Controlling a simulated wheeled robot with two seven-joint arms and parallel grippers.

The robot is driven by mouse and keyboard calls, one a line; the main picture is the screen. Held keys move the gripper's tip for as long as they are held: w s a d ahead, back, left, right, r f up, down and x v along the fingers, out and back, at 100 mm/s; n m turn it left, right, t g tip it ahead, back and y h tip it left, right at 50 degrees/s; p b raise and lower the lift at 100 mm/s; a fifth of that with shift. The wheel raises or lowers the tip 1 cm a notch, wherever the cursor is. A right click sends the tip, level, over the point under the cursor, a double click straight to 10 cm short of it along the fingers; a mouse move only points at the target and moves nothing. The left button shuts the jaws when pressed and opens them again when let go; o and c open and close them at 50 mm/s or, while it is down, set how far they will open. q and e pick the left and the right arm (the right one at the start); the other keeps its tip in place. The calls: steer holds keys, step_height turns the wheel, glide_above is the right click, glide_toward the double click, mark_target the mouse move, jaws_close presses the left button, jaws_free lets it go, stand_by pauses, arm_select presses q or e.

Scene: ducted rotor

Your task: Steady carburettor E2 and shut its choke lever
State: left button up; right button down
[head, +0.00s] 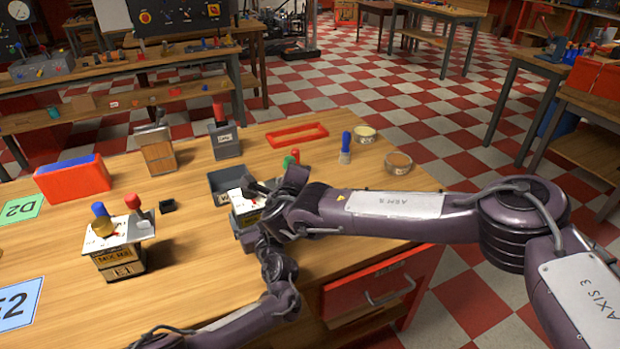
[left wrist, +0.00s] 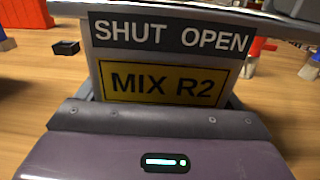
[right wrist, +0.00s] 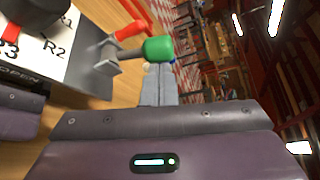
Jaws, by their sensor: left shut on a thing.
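A carburettor (head: 246,218) with a white top plate stands on the bench, partly hidden by my arms. In the left wrist view its face (left wrist: 165,82) reads "SHUT OPEN" and "MIX R2"; I cannot read E2 on it. My left gripper (head: 250,238) is shut around its body. In the head view, my right gripper (head: 272,190) hides much of this.
Another carburettor (head: 122,245) with blue, yellow and red knobs stands to the left, near a blue E2 card (head: 18,303).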

arm_select(q)
steer(key=shift+d, duration=0.3)
steer(key=shift+a, duration=0.25)
arm_select(e)
steer(key=s+d, duration=0.3)
steer(key=s, duration=0.8)
steer(key=w+f+m+g+y, duration=0.55)
steer(key=w+f+y, duration=0.35)
steer(key=w, duration=0.2)
steer(key=s+d+r+n+g+y, duration=0.1)
steer(key=d+r+n+g+y, duration=0.15)
steer(key=d+y, duration=0.3)
steer(key=s+d+r+n+g+y, duration=0.1)
steer(key=d+r+y, duration=0.2)
steer(key=d+y, duration=0.3)
steer(key=w+x, duration=0.1)
steer(key=x, duration=1.1)
steer(key=shift+a+f+h, duration=0.3)
steer(key=shift+h, duration=0.05)
